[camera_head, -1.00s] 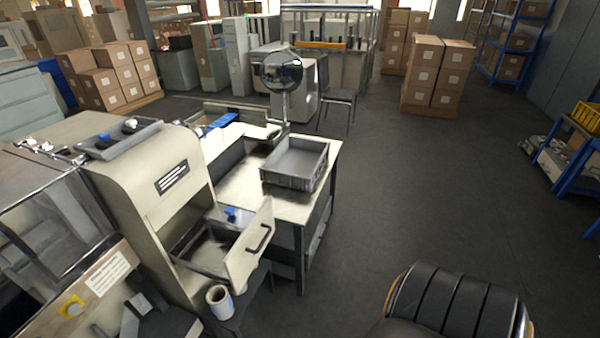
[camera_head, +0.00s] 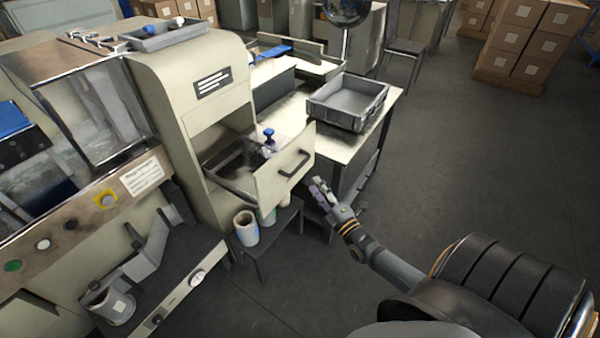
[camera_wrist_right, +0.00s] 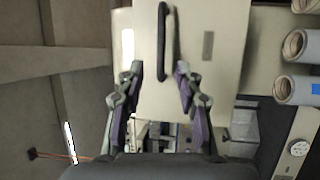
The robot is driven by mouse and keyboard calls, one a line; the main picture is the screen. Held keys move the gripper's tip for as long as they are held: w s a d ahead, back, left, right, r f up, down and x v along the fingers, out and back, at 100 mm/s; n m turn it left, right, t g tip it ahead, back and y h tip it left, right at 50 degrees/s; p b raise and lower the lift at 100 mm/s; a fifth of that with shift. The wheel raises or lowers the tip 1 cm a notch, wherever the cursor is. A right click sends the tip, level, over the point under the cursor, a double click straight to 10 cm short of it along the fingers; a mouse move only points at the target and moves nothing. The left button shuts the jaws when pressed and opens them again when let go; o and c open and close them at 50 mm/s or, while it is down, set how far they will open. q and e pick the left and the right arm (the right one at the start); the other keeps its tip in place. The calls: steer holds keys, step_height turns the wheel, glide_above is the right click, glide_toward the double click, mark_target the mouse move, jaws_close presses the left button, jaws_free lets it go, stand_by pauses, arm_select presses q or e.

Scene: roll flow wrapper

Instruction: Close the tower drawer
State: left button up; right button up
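The tower (camera_head: 205,95) is a beige cabinet on the machine. Its drawer (camera_head: 285,172) is pulled out toward the right, with its inside visible and a blue-knobbed item (camera_head: 269,136) showing at it. A dark bar handle (camera_head: 294,163) is on the drawer's front panel. My right gripper (camera_head: 319,188) is just right of and below the handle, apart from it. In the right wrist view the two fingers (camera_wrist_right: 159,72) are spread and empty, with the drawer front (camera_wrist_right: 190,85) and its handle (camera_wrist_right: 163,40) ahead of them. My left gripper is not in view.
A grey crate (camera_head: 347,103) sits on the table behind the drawer. Film rolls (camera_head: 246,228) stand on a small dark stand below the drawer. The machine with its buttons and label fills the left. Open floor lies to the right.

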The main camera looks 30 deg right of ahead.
mark_target(300, 164)
steer(key=w, duration=0.3)
steer(key=w+r+b, duration=0.1)
steer(key=w, duration=0.2)
steer(key=w+b, duration=0.1)
steer(key=w, duration=0.2)
steer(key=shift+w+d+r, duration=0.1)
steer(key=shift+w+r, duration=0.05)
steer(key=shift+w, duration=0.2)
steer(key=shift+w+r, duration=0.15)
steer(key=shift+w, duration=0.15)
jaws_close()
